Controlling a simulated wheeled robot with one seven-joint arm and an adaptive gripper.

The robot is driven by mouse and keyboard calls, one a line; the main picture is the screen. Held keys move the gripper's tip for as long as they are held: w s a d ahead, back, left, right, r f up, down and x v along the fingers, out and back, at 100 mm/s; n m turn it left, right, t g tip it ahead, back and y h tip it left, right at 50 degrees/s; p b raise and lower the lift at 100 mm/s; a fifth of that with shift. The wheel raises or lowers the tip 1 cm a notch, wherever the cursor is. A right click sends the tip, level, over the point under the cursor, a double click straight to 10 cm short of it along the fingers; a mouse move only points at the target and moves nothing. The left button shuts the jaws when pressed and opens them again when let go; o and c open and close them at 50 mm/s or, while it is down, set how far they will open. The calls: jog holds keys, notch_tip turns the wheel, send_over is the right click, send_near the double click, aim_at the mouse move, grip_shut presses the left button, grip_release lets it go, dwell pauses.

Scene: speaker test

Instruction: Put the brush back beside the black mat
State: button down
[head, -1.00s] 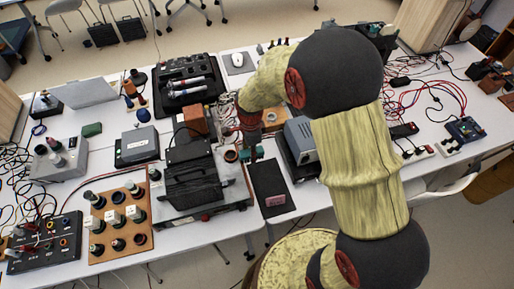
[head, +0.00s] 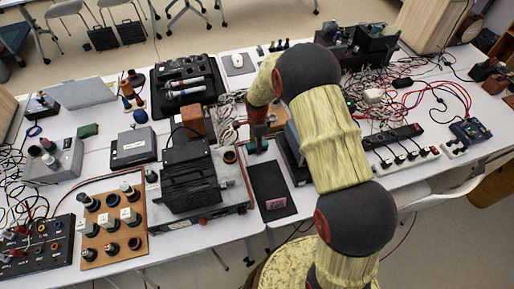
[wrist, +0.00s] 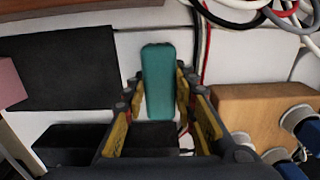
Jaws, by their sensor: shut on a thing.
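The teal brush (wrist: 158,80) is a block with rounded corners, gripped between the two yellow-sided fingers of my gripper (wrist: 161,92) in the wrist view. In the head view the brush (head: 258,147) shows small and green under my gripper (head: 258,132), just beyond the far end of the black mat. The black mat (head: 267,180) lies flat on the white table. In the wrist view the mat (wrist: 70,70) is left of the brush, with a narrow white gap between them. I cannot tell whether the brush touches the table.
A pinkish-red box (head: 276,203) sits on the mat's near end. A large black instrument (head: 190,180) stands left of the mat. A grey device, partly hidden by my arm, stands on the right. Cables (head: 228,120) lie beyond the brush. A wooden block (wrist: 265,105) is right in the wrist view.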

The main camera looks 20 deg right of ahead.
jog(key=shift+f, duration=0.45)
jog(key=shift+f, duration=0.1)
jog(key=c, duration=1.4)
grip_release()
